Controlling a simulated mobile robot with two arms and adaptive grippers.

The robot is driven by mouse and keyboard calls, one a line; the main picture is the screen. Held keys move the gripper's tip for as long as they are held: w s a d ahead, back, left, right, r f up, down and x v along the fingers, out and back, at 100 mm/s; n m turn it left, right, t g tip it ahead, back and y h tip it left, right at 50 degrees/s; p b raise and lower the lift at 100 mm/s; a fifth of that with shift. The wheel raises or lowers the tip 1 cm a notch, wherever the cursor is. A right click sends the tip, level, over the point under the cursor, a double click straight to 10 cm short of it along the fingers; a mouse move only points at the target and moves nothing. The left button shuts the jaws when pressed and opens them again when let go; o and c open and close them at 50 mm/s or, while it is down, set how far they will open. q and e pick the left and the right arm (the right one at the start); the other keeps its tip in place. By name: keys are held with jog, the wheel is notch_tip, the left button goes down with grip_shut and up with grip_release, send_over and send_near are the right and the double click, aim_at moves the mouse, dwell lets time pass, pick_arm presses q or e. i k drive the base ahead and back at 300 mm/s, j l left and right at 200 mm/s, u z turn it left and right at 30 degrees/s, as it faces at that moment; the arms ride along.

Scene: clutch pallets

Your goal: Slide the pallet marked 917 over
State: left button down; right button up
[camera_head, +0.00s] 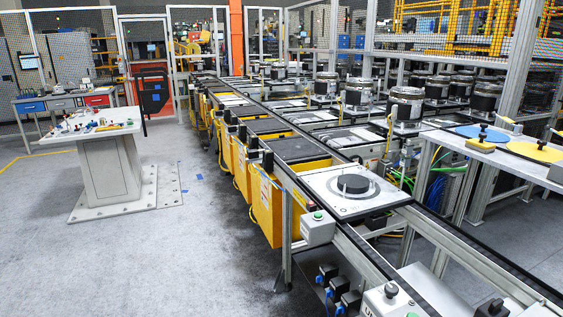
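A pale square pallet (322,184) with a black round part (352,184) on it sits on the near section of the conveyor (435,232), right of the middle of the head view. Farther up the line, several dark and grey plates lie on the conveyor. Neither of my grippers is in view.
A pedestal table (105,150) with small coloured parts stands at the left. A side table (500,155) with blue and yellow discs stands right of the conveyor. A button box (318,228) sits on the conveyor's near left side.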

aim_at(348, 195)
jog(key=i+j+u, duration=0.25)
jog(key=i, duration=0.6)
jog(key=i+j+u, duration=0.15)
jog(key=i+u, duration=0.15)
jog(key=i, duration=0.6)
jog(key=i+z, duration=0.25)
jog(key=z, duration=0.15)
jog(key=i+j+z, duration=0.15)
jog(key=z, duration=0.25)
jog(key=i+j+z, duration=0.55)
jog(key=z, duration=0.2)
